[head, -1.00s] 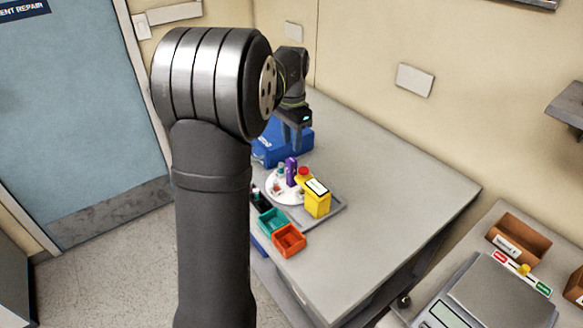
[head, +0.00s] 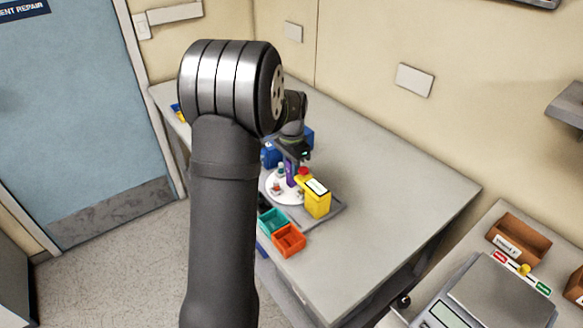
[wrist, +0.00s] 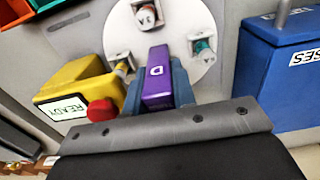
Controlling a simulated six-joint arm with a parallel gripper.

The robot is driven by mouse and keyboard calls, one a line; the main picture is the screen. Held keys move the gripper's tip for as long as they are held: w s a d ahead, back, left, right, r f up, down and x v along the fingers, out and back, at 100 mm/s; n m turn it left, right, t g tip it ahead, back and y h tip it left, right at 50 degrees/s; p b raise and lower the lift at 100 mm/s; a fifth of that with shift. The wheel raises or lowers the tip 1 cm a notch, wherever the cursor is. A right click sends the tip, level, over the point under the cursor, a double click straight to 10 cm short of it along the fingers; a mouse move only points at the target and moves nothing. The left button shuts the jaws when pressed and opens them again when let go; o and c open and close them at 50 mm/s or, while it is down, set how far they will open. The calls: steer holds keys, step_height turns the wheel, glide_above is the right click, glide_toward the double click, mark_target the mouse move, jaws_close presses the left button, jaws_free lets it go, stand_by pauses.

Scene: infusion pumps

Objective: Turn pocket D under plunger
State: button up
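The purple block marked D (wrist: 157,75) stands upright on the white round turntable (wrist: 203,14). It also shows in the head view (head: 290,172) below my gripper. My gripper (wrist: 158,90) is low over the turntable, with one blue-grey finger on each side of the purple block. The fingers are close to its sides, but I cannot tell whether they press on it. The yellow box labelled READY (wrist: 72,85) stands beside the turntable, with a red round knob (wrist: 103,110) near it. Small holders with vials sit around the turntable, including a teal-topped one (wrist: 203,46).
A blue box (wrist: 275,65) stands close beside the turntable. A teal bin (head: 272,221) and an orange bin (head: 289,240) lie at the near table edge. The table (head: 390,190) is clear to the right. A scale (head: 500,290) stands on a separate surface.

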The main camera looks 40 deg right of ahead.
jaws_close()
steer(key=shift+n, duration=0.4)
steer(key=shift+n, duration=2.3)
steer(key=shift+r+n, duration=0.1)
steer(key=shift+n, duration=6.2)
